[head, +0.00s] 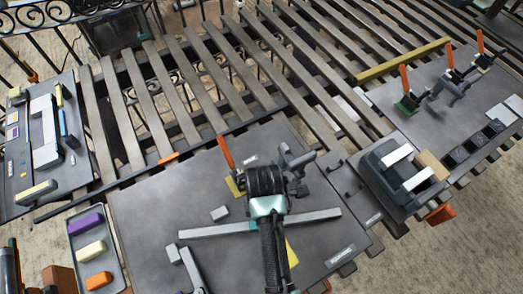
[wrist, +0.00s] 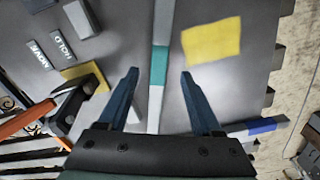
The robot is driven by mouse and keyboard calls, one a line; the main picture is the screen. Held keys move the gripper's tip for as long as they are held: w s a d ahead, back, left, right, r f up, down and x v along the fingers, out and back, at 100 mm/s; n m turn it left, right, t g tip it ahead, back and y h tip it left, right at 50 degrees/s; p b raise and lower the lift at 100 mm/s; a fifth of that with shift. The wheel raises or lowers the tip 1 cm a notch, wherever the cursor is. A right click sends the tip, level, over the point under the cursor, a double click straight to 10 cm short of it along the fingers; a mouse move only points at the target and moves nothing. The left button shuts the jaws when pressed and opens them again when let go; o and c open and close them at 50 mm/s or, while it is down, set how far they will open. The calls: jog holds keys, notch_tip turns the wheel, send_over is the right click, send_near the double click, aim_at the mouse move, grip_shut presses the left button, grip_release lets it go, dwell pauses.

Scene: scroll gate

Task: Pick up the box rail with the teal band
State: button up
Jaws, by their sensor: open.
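The box rail (wrist: 157,105) is a long, thin, light grey bar with a teal band (wrist: 159,66) round its middle. In the wrist view it runs up the picture between the two blue fingers of my gripper (wrist: 159,75). The fingers are open, one on each side of the rail, with a gap on both sides. The height of the fingertips above the rail is hard to tell. In the head view the rail (head: 205,231) lies across the near grey table; my arm covers its middle, and I cannot make out the fingertips there.
Another grey rail with a blue band (wrist: 262,127) lies close by. A yellow patch (wrist: 212,42) lies beside the teal-banded rail. A clamp with an orange handle (head: 225,151) stands behind it. A tray (head: 71,228) with coloured blocks is at the left, and a dark bin (head: 382,178) at the right.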

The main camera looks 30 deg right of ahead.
jog(key=shift+w+a+f+p, duration=0.1)
jog(key=shift+f+p, duration=0.15)
jog(key=shift+f, duration=1.05)
jog(key=shift+w+a+f+p, duration=0.1)
jog(key=shift+f+p, duration=0.15)
jog(key=shift+f, duration=1.05)
jog(key=shift+s, duration=0.1)
jog(key=shift+c, duration=0.2)
grip_shut()
jog(key=shift+r, duration=0.1)
